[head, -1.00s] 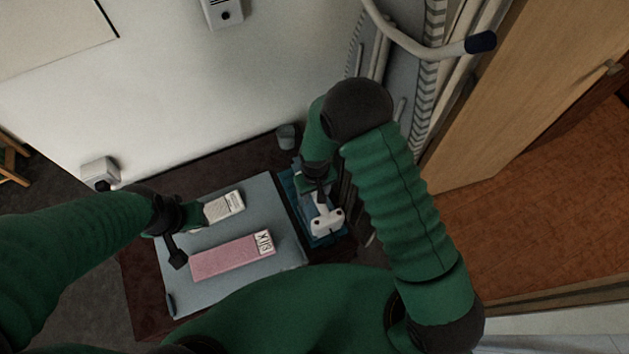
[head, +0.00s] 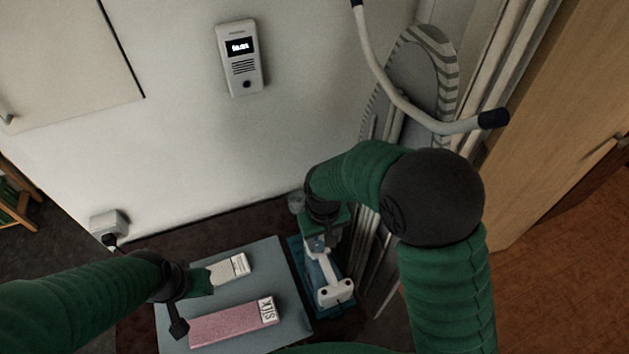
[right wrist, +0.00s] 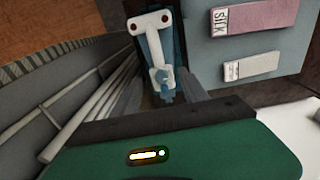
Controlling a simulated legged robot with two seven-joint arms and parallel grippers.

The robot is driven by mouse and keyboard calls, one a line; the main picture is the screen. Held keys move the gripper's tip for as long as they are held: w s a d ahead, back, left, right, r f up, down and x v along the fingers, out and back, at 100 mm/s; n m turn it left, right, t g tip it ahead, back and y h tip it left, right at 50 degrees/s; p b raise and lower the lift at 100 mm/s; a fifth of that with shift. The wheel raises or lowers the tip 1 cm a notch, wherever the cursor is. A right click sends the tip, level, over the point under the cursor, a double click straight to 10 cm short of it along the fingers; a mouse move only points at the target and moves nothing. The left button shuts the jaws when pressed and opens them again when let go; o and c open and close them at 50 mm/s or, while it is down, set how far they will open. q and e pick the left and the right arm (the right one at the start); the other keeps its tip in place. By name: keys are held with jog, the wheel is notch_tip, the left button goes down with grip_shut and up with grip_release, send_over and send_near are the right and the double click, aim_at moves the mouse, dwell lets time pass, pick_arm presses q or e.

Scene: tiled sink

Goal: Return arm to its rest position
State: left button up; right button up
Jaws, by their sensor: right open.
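My right gripper (head: 323,238) is above the far right part of the low surface, over a blue tray (head: 295,257). A white T-shaped piece with a blue part (head: 334,289) shows just below it. In the right wrist view the same white piece (right wrist: 150,30) is ahead of the green palm, and I see nothing held. The right gripper is open. My left gripper (head: 198,285) is low at the left, beside a small white pack (head: 233,267) and behind a pink box marked SILK (head: 230,323). Its jaws are too small and dark to read.
A grey mat (head: 260,255) lies under the pack and box on a dark table. A small cup (head: 297,201) stands by the wall. A wall intercom (head: 239,58) hangs above.

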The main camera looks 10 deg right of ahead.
jog(key=s+d+r+m+t+b, duration=0.2)
jog(key=s+d+r, duration=0.1)
jog(key=s+d, duration=0.6)
jog(key=shift+s+d+r, duration=0.25)
jog(key=shift+s+r, duration=0.1)
jog(key=shift+s, duration=0.25)
jog(key=shift+s+d, duration=0.1)
jog(key=shift+d, duration=0.1)
jog(key=shift+o, duration=0.2)
dwell(0.7)
